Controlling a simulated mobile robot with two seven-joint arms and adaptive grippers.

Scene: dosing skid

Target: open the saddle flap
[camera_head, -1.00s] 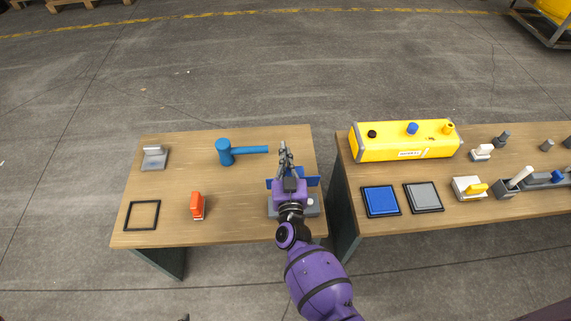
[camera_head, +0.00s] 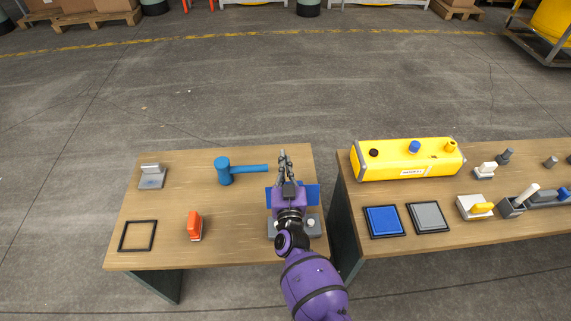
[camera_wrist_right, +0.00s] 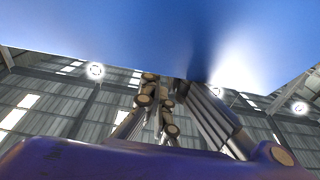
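The blue flap (camera_head: 312,194) stands on a grey base (camera_head: 314,224) at the right end of the left table, with a white knob (camera_head: 311,222) on the base. My right gripper (camera_head: 283,154) lies over it, and its purple body hides the middle of the flap and base. The gripper's fingers point to the table's far side and look closed together with nothing between them. In the right wrist view, a broad blue surface (camera_wrist_right: 90,35) fills the top, close above the fingers (camera_wrist_right: 160,85). Contact cannot be told. My left gripper is out of view.
On the left table are a blue hammer-shaped piece (camera_head: 224,171), a red-orange block (camera_head: 195,225), a black frame (camera_head: 122,236) and a grey stand (camera_head: 151,182). The right table, across a narrow gap, holds a yellow housing (camera_head: 400,165), blue and grey pads and several small fixtures.

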